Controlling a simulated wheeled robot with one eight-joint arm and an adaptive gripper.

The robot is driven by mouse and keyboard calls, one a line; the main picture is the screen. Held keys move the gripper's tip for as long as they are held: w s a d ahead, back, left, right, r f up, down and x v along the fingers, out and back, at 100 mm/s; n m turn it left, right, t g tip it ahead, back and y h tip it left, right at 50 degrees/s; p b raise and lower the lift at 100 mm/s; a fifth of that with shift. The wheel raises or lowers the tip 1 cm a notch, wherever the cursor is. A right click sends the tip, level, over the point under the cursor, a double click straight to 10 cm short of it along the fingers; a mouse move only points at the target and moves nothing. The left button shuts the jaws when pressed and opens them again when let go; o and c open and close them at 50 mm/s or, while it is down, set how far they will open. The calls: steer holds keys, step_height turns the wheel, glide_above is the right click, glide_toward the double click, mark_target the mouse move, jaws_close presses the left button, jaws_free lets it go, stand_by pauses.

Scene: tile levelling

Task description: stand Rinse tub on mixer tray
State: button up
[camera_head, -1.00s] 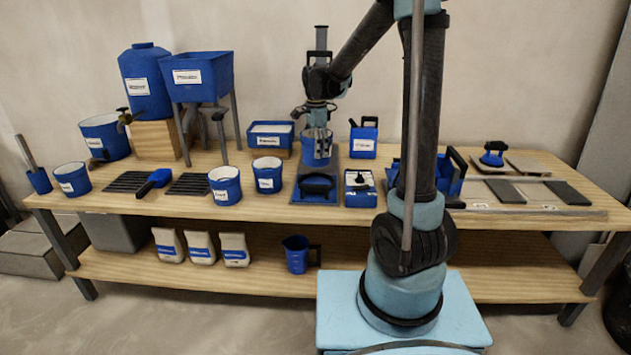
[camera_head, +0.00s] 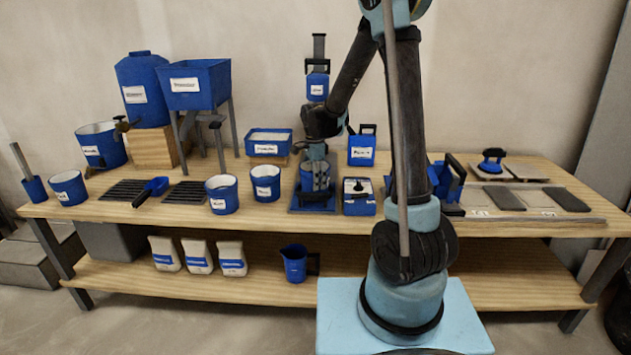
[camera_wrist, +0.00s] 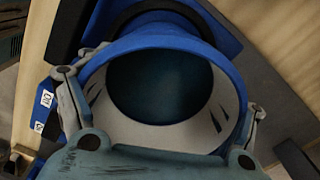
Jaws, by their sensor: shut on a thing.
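My gripper (camera_head: 316,172) is shut on a blue tub (camera_head: 306,181) with a pale inside, taken to be the Rinse tub; no label on it can be read. In the wrist view the gripper's fingers (camera_wrist: 160,93) clasp both sides of the tub (camera_wrist: 150,45), and its dark round inside looks empty. The tub is upright over the mixer's blue tray (camera_head: 298,207), behind a black ring at the tray's front. I cannot tell whether its base touches the tray. The mixer's labelled blue head (camera_head: 318,88) and grey column rise behind my wrist.
Two white-lined tubs (camera_head: 222,196) (camera_head: 265,184) stand left of the tray. A blue box (camera_head: 358,198) stands close on its right, with a labelled can (camera_head: 362,150) behind. A shallow blue bin (camera_head: 268,143) is back left. The bench front edge lies just before the tray.

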steer(key=shift+f, duration=0.1)
steer(key=o, duration=1.7)
step_height(320, 180, up, 12)
steer(key=s+d+r+n, duration=0.3)
steer(key=s+d, duration=0.4)
steer(key=shift+s+d+f+n+t, duration=0.35)
steer(key=shift+s+d+f+n, duration=1.7)
steer(key=shift+s, duration=2.1)
steer(key=shift+s+d+f+n+t, duration=0.4)
steer(key=shift+s+d+f+n, duration=0.85)
steer(key=shift+s+d, duration=2.25)
steer(key=shift+s+d+f+n+t, duration=0.35)
steer(key=shift+s+d+f+n, duration=1.25)
steer(key=shift+s, duration=3.15)
